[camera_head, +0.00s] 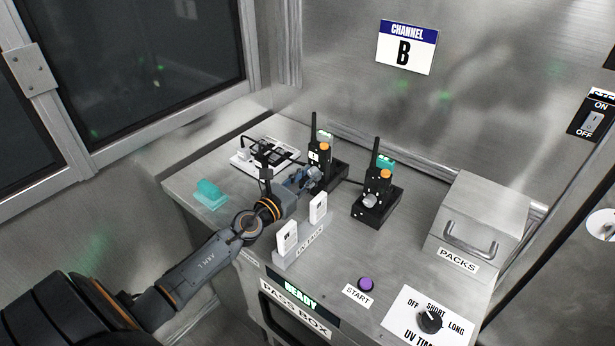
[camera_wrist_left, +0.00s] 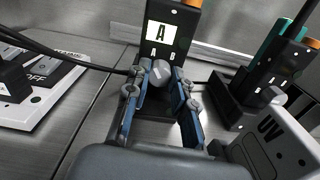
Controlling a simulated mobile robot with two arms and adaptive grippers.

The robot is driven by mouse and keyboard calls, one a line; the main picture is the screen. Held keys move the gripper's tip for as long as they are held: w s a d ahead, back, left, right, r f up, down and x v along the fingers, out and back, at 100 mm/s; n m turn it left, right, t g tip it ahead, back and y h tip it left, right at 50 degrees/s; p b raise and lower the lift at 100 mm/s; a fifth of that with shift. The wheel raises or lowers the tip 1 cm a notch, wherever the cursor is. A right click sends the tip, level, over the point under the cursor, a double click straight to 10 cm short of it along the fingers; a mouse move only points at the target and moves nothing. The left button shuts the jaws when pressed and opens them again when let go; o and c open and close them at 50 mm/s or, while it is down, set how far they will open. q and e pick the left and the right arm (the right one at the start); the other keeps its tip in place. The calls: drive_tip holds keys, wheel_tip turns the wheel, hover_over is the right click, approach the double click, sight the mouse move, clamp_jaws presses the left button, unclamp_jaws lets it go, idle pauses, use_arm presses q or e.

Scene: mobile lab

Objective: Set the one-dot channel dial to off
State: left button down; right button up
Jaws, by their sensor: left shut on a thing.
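My left gripper (camera_head: 305,179) reaches across the bench to the left black radio unit (camera_head: 319,156). In the left wrist view, its blue fingers (camera_wrist_left: 160,92) are shut on the round grey dial (camera_wrist_left: 161,73) low on the front of this unit. The unit has a white label marked A (camera_wrist_left: 160,36), with small A and B marks above the dial and a small white dot near the top. The fingers hide the dial's sides. A second radio unit (camera_head: 377,184) with a grey dial (camera_head: 370,200) stands to the right, untouched. My right gripper is not in view.
A white switch panel (camera_head: 250,160) with black cables lies behind left. A teal block (camera_head: 209,193) and a UV pack rack (camera_head: 302,250) flank my left arm. The PACKS box (camera_head: 481,215), START button (camera_head: 366,284) and UV timer knob (camera_head: 430,321) are at right.

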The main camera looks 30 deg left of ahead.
use_arm(q)
drive_tip(key=n, duration=0.5)
drive_tip(key=shift+n, duration=0.4)
drive_tip(key=n+p, duration=0.1)
drive_tip(key=n, duration=0.3)
drive_tip(key=shift+a, duration=0.1)
drive_tip(key=shift+n, duration=0.6)
drive_tip(key=c, duration=1.1)
unclamp_jaws()
drive_tip(key=shift+f, duration=0.1)
drive_tip(key=shift+s+a, duration=0.15)
drive_tip(key=shift+s, duration=1.85)
drive_tip(key=shift+s+a, duration=0.15)
drive_tip(key=shift+s, duration=1.85)
